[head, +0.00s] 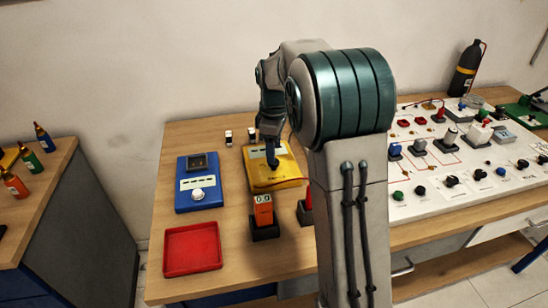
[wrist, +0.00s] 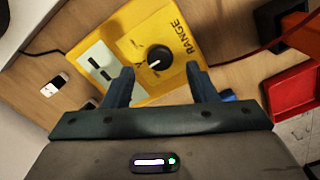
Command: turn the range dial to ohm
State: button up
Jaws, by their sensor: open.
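The range dial (wrist: 159,58) is a round black knob with a white pointer line, on a yellow meter marked RANGE (wrist: 190,75). In the wrist view the dial lies between and beyond the two fingertips of my gripper (wrist: 162,72), which are apart with nothing between them. I cannot tell whether a finger touches it. The small markings around the dial are too small to read. In the head view the yellow meter (head: 262,177) sits on the wooden bench, and my gripper (head: 271,158) is over it, hiding the dial.
A blue device (head: 187,207) with a white knob stands left of the meter. A red tray (head: 192,262) and an orange display unit (head: 263,212) are nearer the front. A white panel with many knobs (head: 440,205) fills the right. A red cable (wrist: 262,45) runs beside the meter.

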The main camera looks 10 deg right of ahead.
aim_at(274, 165)
jog(key=shift+f, duration=1.85)
jog(key=c, duration=1)
jog(key=shift+o, duration=0.2)
jog(key=shift+m, duration=0.3)
jog(key=m+p, duration=0.1)
jog(key=m, duration=0.3)
jog(key=shift+r, duration=0.1)
jog(key=shift+m, duration=2.7)
